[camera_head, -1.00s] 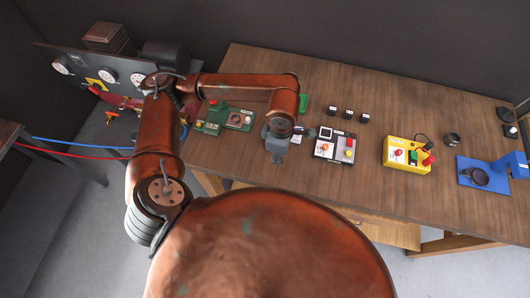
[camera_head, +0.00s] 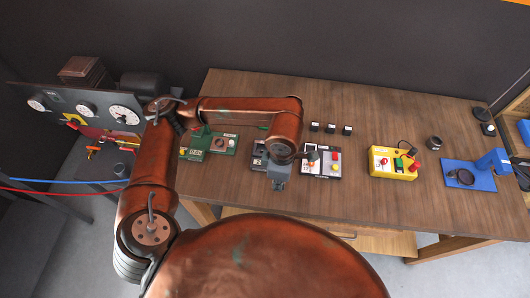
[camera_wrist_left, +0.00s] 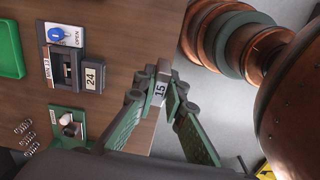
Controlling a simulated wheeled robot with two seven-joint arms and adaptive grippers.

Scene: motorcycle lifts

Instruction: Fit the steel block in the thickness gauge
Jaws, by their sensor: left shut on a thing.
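My left gripper (camera_wrist_left: 155,90) has green-padded fingers shut on a small grey steel block (camera_wrist_left: 160,88) marked 15. The likely thickness gauge (camera_wrist_left: 48,78) is a dark grey fixture on the table, with a slot, a card reading OPEN and a plate reading 24. In the head view, the gauge (camera_head: 258,158) is partly hidden behind my left gripper (camera_head: 279,182). The block cannot be made out there. My right gripper is not in view.
A green device (camera_head: 222,145) stands left of the gauge. A button panel (camera_head: 332,168), a yellow box (camera_head: 393,163) and a blue stand (camera_head: 470,176) stand to the right. Three small dark blocks (camera_head: 330,128) lie behind. Several springs (camera_wrist_left: 27,135) lie on the table.

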